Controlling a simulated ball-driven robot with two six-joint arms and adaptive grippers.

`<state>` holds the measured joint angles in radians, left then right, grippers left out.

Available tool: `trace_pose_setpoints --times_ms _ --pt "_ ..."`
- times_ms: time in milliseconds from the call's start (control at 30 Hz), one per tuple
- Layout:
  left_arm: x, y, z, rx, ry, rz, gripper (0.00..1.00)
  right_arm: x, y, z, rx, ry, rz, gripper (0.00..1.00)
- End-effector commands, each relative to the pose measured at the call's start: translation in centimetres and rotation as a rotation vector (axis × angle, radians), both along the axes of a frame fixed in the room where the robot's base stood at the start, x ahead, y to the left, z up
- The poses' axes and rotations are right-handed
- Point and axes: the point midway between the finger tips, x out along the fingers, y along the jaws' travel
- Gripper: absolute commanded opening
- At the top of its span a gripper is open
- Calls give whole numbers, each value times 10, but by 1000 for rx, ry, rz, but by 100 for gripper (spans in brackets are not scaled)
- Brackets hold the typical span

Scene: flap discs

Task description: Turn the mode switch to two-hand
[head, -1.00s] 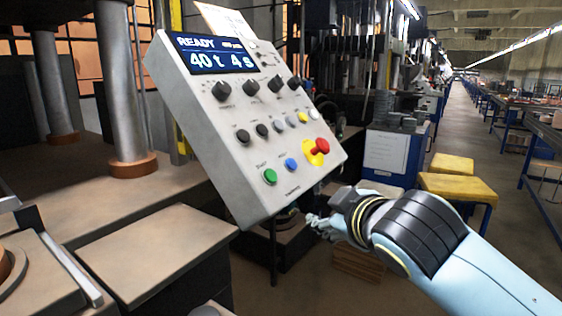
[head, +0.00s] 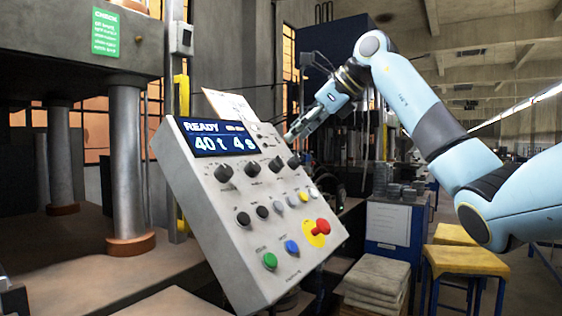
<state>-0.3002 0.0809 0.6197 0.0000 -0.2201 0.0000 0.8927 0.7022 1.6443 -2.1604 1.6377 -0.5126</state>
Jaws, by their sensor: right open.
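A tilted grey control panel (head: 215,200) stands in the middle of the head view. Its display (head: 218,140) reads READY, 40 t, 4 s. A row of black knobs lies under the display, from a left knob (head: 224,172) to a right knob (head: 294,161). Their labels are too small to read, so I cannot tell which is the mode switch. My right gripper (head: 292,136) is open and empty, its fingers pointing down-left near the panel's upper right edge, above the right knob. I cannot tell whether it touches anything. My left gripper is not in view.
The panel also carries smaller black knobs, a red emergency stop (head: 321,226) on yellow, a green button (head: 270,261) and a blue button (head: 291,247). A paper sheet (head: 228,106) stands behind the panel top. Press columns (head: 126,165) rise at left; yellow stools (head: 465,260) stand at right.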

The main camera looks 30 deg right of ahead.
Motion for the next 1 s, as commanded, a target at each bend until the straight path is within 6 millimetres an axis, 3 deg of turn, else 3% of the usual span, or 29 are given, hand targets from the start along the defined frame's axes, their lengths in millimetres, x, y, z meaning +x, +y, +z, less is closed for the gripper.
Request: trace_pose_setpoints --times_ms 67,167,633,1000 --pt "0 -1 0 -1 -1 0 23 -4 -15 2 -37 35 -31 54" --pt "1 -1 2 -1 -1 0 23 -1 -19 -3 -52 55 -43 54" --pt "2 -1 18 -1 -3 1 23 58 0 -60 -50 55 -42 54" --pt "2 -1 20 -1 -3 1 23 69 2 -72 -53 52 -42 54"
